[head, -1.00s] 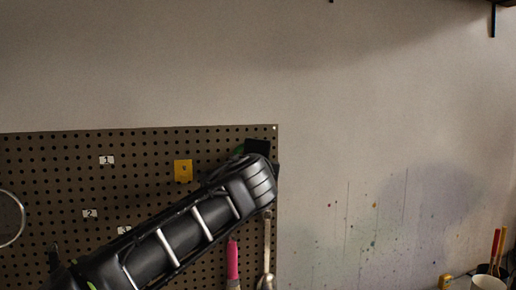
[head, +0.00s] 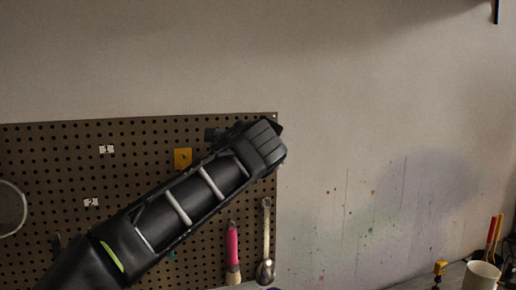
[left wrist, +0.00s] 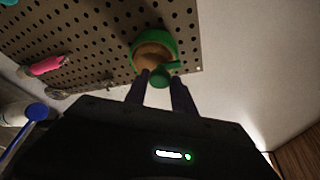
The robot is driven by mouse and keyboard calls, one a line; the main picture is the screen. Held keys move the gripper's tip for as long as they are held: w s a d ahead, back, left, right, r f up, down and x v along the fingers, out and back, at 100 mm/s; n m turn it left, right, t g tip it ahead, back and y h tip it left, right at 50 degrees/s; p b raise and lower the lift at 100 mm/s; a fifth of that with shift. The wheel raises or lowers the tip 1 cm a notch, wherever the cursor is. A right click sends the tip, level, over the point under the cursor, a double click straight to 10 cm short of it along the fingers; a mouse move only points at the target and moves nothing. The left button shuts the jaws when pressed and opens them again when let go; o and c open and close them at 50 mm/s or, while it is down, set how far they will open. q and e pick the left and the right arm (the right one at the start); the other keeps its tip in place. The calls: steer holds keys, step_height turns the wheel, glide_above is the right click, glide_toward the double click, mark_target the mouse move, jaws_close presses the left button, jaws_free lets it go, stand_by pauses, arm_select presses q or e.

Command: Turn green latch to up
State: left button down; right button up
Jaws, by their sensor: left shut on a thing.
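The green latch (left wrist: 168,42) shows in the left wrist view as a green ring around a tan disc, mounted on the pegboard near its edge. A green knob or lever end stands out from it toward my left gripper (left wrist: 161,84). The two fingers are on either side of this green end and are shut on it. In the head view my left arm reaches up to the right across the board and hides the latch and the fingertips. The latch's exact angle cannot be told. My right gripper is in neither view.
The brown pegboard (head: 60,165) holds a yellow tag (head: 183,158), small white labels, a pink-handled brush (head: 232,250) and a metal spoon (head: 266,245). A white cup (head: 482,275) with brushes stands at the lower right.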

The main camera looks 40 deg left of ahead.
arm_select(q)
steer(key=c, duration=1.1)
jaws_free()
steer(key=shift+o, duration=0.2)
steer(key=b+v, duration=0.2)
steer(key=v, duration=0.5)
steer(key=shift+s+d, duration=0.2)
steer(key=shift+s, duration=0.1)
